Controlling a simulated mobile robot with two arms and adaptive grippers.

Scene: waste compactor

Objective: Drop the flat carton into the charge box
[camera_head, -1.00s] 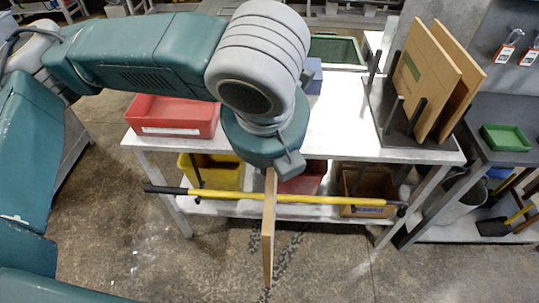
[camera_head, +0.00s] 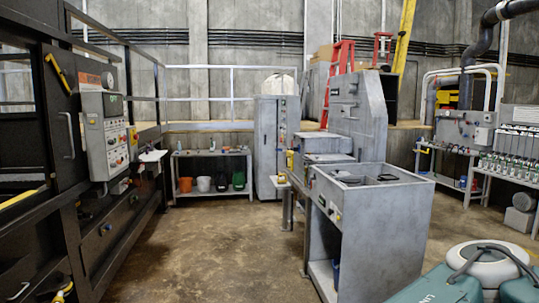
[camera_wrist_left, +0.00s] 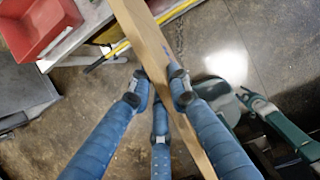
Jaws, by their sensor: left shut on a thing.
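The flat carton (camera_wrist_left: 148,42) shows edge-on in the left wrist view as a long light-brown strip from the top edge to the bottom. My left gripper (camera_wrist_left: 160,88), with blue fingers, is shut on it and holds it above the floor. Neither the carton nor my left gripper is in the head view. In the head view a grey open-topped metal cabinet (camera_head: 375,181) stands right of centre, and a large black machine (camera_head: 72,170) stands along the left. I cannot tell which part is the charge box. My right gripper is in neither view.
In the left wrist view a red bin (camera_wrist_left: 38,28) on a table and a yellow-handled tool (camera_wrist_left: 122,47) are near the carton. The head view shows a control panel (camera_head: 105,135), a shelf with buckets (camera_head: 212,172) and clear floor (camera_head: 215,245) in the middle.

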